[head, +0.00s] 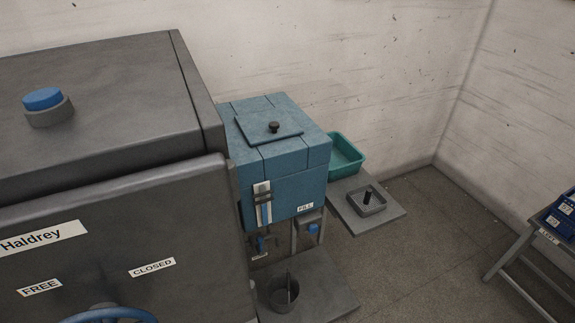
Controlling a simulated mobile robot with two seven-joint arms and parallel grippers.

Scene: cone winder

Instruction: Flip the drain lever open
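A blue tank (285,165) with a lid and a dark knob stands right of the big dark machine. Under its left front edge is a small blue part (260,243) on dark fittings, which may be the drain lever. It is too small to tell whether it is open or closed. A dark grey cup (283,295) stands below on a low grey shelf (325,285), with a thin dark upright piece at it. Neither of my grippers is in view.
The dark machine (100,110) fills the left, with a blue button (43,99) and a blue handwheel (108,315). A teal bin (345,155) and a small grey tray (367,201) sit right of the tank. A rack (520,245) stands far right; floor between is clear.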

